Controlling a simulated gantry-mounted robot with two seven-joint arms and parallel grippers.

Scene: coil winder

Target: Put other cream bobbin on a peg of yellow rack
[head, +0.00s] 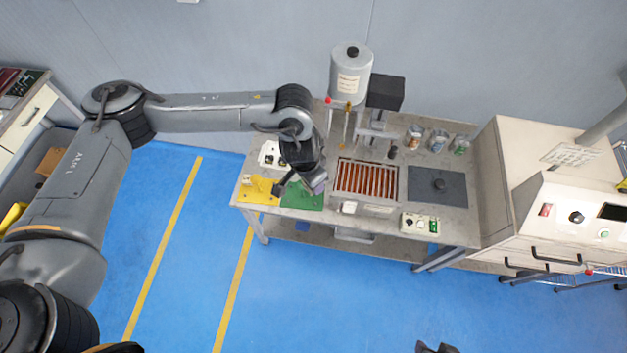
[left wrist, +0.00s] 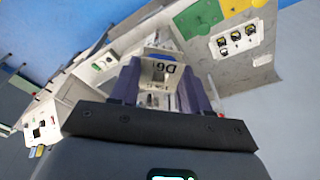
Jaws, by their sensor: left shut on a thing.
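My left gripper (head: 316,182) is over the bench beside the green mat (head: 302,196), left of the crate of copper-coloured coils. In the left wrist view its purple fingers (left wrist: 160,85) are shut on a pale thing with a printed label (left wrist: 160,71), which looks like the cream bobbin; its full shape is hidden. The yellow rack (head: 260,191) is at the bench's left end, left of the gripper, with a small pale piece (head: 247,180) at its left side. The yellow rack also shows at the top of the left wrist view (left wrist: 234,4). A dark tip (head: 437,348) at the bottom edge may be my right gripper.
A white plate with dark round pieces (head: 269,154) lies behind the rack. A tall grey cylinder (head: 350,75) rises at the back.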

